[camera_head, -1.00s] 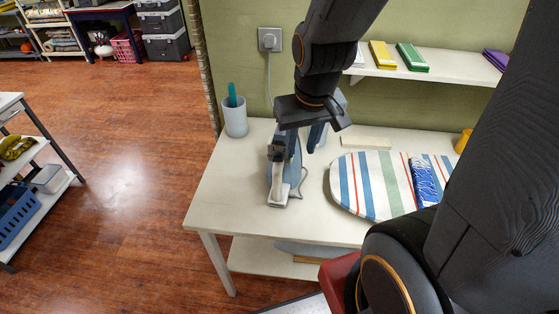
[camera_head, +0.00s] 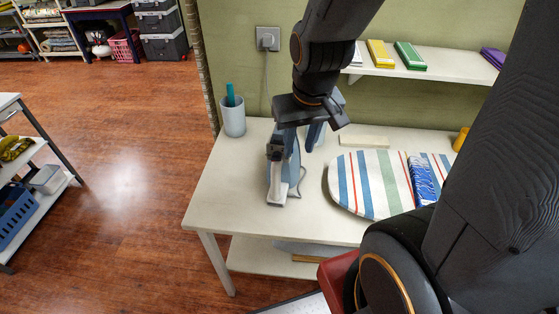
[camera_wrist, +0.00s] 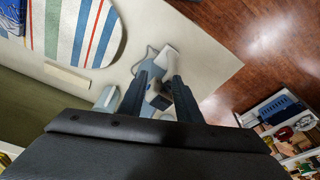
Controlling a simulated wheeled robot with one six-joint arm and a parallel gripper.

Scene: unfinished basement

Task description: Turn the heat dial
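A blue and white iron (camera_head: 276,184) stands on the white table, with a grey cord beside it. It also shows in the wrist view (camera_wrist: 172,62), partly covered by my fingers. My gripper (camera_head: 293,150) points down over the iron. In the wrist view, the two dark fingers of my gripper (camera_wrist: 162,76) are apart, one on each side of part of the iron. A small dark part shows between them. I cannot make out the heat dial clearly, nor whether either finger touches it.
A striped ironing board (camera_head: 351,190) with a blue-patterned item (camera_head: 422,180) lies to the right. A grey cup (camera_head: 234,118) stands at the back left. A pale block (camera_head: 363,141) lies behind the board. The table (camera_head: 222,180) is clear at the left.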

